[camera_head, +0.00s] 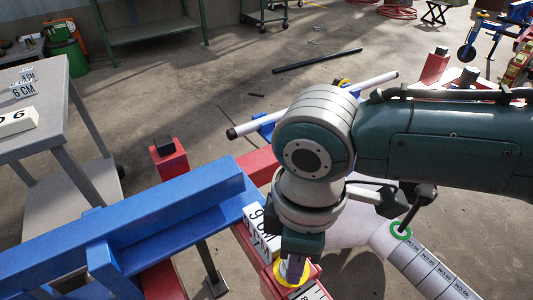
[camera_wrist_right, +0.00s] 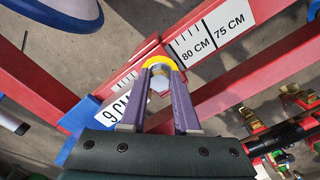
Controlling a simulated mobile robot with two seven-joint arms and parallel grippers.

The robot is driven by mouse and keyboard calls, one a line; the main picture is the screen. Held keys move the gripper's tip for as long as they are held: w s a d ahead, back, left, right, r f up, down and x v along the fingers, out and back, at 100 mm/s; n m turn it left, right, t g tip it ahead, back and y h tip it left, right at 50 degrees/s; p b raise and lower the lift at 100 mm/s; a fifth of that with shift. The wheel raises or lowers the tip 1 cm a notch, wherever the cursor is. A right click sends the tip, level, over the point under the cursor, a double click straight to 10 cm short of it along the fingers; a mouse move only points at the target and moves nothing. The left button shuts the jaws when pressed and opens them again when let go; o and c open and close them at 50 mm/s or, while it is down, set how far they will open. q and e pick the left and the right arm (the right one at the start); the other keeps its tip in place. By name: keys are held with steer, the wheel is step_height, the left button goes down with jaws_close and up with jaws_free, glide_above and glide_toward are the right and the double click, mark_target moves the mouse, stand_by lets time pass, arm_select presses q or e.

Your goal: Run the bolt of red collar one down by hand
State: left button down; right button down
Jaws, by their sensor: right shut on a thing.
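My right gripper (camera_head: 291,270) comes in from the right and points down in the head view. In the right wrist view its two purple fingers (camera_wrist_right: 160,84) are shut on a pale bolt head (camera_wrist_right: 159,84). A yellow ring (camera_wrist_right: 161,63) surrounds the bolt at the fingertips; it also shows in the head view (camera_head: 284,277). The bolt sits on a red collar (camera_wrist_right: 148,48) around a red bar with a centimetre scale. My wrist hides most of the collar in the head view. My left gripper is out of view.
A blue beam (camera_head: 150,215) crosses the left of the head view beside the red bar. A grey table (camera_head: 55,125) with number plates stands at the far left. A black rod (camera_head: 318,61) lies on the open concrete floor behind.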

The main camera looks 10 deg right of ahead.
steer(key=m+p, duration=0.2)
steer(key=shift+s+a+r+m, duration=0.1)
steer(key=shift+r+m, duration=0.1)
steer(key=shift+m, duration=0.1)
steer(key=m+p, duration=0.2)
steer(key=shift+m, duration=0.4)
steer(key=m+p, duration=0.2)
steer(key=m, duration=0.2)
steer(key=shift+a+f, duration=0.1)
steer(key=shift+m+p, duration=0.5)
steer(key=shift+m, duration=1.1)
steer(key=shift+f+m, duration=0.1)
steer(key=shift+m, duration=0.3)
steer(key=c, duration=0.9)
jaws_free()
